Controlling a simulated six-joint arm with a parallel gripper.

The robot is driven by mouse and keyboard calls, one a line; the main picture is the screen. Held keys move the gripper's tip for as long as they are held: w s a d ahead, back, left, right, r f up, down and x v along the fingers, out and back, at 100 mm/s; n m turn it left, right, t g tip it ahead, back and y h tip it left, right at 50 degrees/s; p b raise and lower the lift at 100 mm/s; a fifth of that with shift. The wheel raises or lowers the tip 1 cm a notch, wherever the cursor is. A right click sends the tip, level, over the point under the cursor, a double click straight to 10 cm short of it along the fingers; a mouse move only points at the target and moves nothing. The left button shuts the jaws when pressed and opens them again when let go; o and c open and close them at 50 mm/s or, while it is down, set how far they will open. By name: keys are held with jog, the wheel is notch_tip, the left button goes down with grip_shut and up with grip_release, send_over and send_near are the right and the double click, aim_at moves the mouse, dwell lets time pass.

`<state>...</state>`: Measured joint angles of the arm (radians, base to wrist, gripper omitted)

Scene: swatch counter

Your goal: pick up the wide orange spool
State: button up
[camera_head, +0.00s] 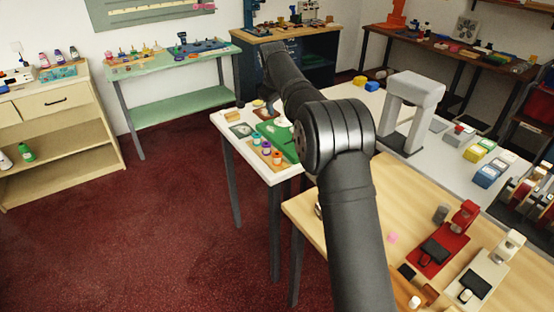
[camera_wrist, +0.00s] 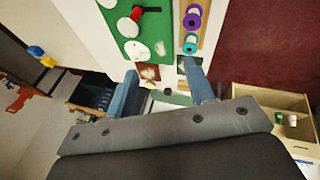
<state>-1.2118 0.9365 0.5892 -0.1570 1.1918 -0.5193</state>
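The orange spool (camera_head: 277,158) appears to be the nearest of a short row on a tan board at the front of the white table; it is small, so its width is hard to judge. Beside it are a purple spool (camera_head: 266,149) and a teal spool (camera_head: 256,140). The wrist view shows the purple spool (camera_wrist: 193,17) and teal spool (camera_wrist: 190,43) at the top, but not the orange one. My gripper (camera_wrist: 160,70) is open, with nothing between its two blue-grey fingers. It is apart from the spools. The head view does not clearly show its fingers.
A green board (camera_wrist: 134,32) with white discs and a red-and-black item lies beside the spool board (camera_wrist: 207,40). A pale arch-shaped stand (camera_head: 412,95) rises on the white table right of my arm. A wooden table (camera_head: 420,190) with red and white devices is nearer.

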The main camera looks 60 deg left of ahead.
jog(key=shift+o, duration=0.9)
jog(key=s+d+f+m+g, duration=0.3)
jog(key=d+m, duration=0.1)
jog(key=d, duration=0.4)
send_near(277, 154)
jog(key=x, duration=0.5)
jog(key=shift+s+d+f, duration=0.1)
jog(key=shift+s+d, duration=0.1)
jog(key=shift+s, duration=0.05)
jog(key=shift+y, duration=0.3)
jog(key=shift+w+x, duration=0.15)
jog(key=shift+x, duration=1.15)
jog(key=shift+w+x, duration=0.15)
jog(key=shift+x, duration=1.15)
jog(key=shift+c, duration=0.2)
jog(key=c, duration=1)
